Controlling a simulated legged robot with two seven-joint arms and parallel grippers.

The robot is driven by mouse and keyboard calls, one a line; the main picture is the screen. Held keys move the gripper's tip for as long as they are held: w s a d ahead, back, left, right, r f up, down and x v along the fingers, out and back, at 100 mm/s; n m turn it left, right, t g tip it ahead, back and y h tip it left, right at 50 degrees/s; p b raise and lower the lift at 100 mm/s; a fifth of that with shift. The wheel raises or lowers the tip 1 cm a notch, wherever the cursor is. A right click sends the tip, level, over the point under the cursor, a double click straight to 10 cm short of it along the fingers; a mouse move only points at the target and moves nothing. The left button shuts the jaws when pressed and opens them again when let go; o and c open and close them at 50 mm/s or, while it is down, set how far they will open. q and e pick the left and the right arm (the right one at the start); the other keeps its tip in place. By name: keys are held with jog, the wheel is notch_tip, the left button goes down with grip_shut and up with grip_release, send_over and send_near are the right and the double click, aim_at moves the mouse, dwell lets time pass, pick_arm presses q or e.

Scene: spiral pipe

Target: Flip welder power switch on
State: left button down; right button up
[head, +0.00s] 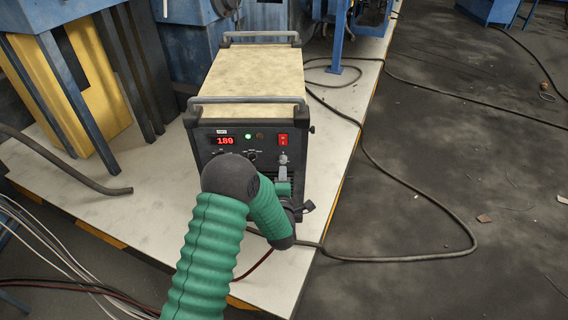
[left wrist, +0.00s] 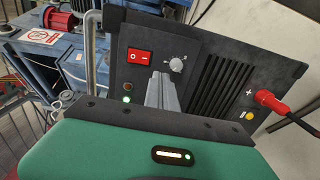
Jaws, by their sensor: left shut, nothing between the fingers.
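The welder (head: 252,80) is a box with a beige top, a dark front panel and metal handles. Its red power switch (head: 283,140) is at the upper right of the panel and also shows in the left wrist view (left wrist: 139,56). A red display (head: 224,141) is lit and appears to read 180, with a green light (head: 248,136) glowing beside it. My left gripper (head: 283,158) is shut and empty, its grey fingertips just below the switch. In the left wrist view the fingers (left wrist: 163,78) point at the panel between switch and knob. Contact cannot be told. My right gripper is not in view.
A white knob (left wrist: 175,65) sits close to the fingertips. A red cable plug (left wrist: 270,100) is at the panel's right. The welder stands on a pale platform (head: 335,145). A dark cable (head: 400,185) loops across the floor, which is mostly open at right.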

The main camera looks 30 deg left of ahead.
pick_arm(q)
jog(key=s+d+m+g+h, duration=0.2)
jog(key=s+d+m+h, duration=0.1)
jog(key=d+m, duration=0.3)
jog(key=s+d+m+g+h, duration=0.1)
jog(key=s+d+m+h, duration=0.35)
jog(key=d, duration=0.25)
jog(key=s+d+m+g+h, duration=0.1)
jog(key=s+d+m+g, duration=0.25)
jog(key=s+m, duration=0.5)
jog(key=s+d+m+g, duration=0.2)
jog(key=s+m+g, duration=0.3)
jog(key=s, duration=0.7)
notch_tip(320, 180, up, 18)
jog(key=p, duration=1.8)
jog(key=shift+s+a+f, duration=0.2)
jog(key=shift+s+f, duration=0.05)
jog(key=shift+s, duration=0.15)
